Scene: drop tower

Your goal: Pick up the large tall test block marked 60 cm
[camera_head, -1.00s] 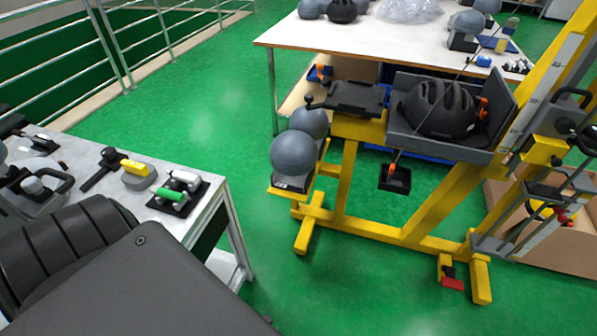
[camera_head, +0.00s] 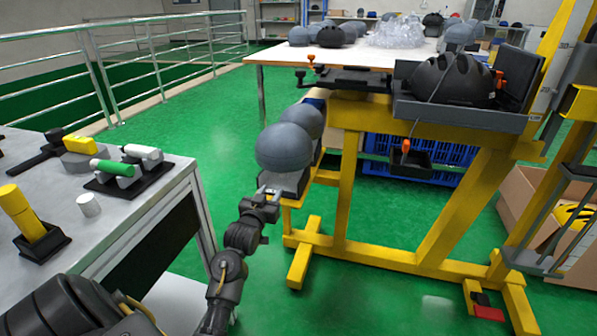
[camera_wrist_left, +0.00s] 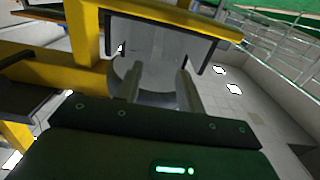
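Two grey round-headed test blocks stand on the yellow frame's low side shelf: a front block (camera_head: 283,147) and one behind it (camera_head: 303,118). No 60 cm mark is readable, so I cannot tell which block carries it. My left gripper (camera_head: 267,193) is at the lower front of the front block, by its base. In the left wrist view, the two fingers (camera_wrist_left: 160,88) are apart, with a grey rounded surface (camera_wrist_left: 158,55) beyond and between them. Contact cannot be told. My right gripper is out of view.
The yellow drop frame (camera_head: 345,190) stands close beside the blocks, with a black helmet (camera_head: 450,80) in its grey tray (camera_head: 455,118). A grey bench (camera_head: 150,215) with small tools is at left. A white table (camera_head: 380,57) is behind. Green floor is open between bench and frame.

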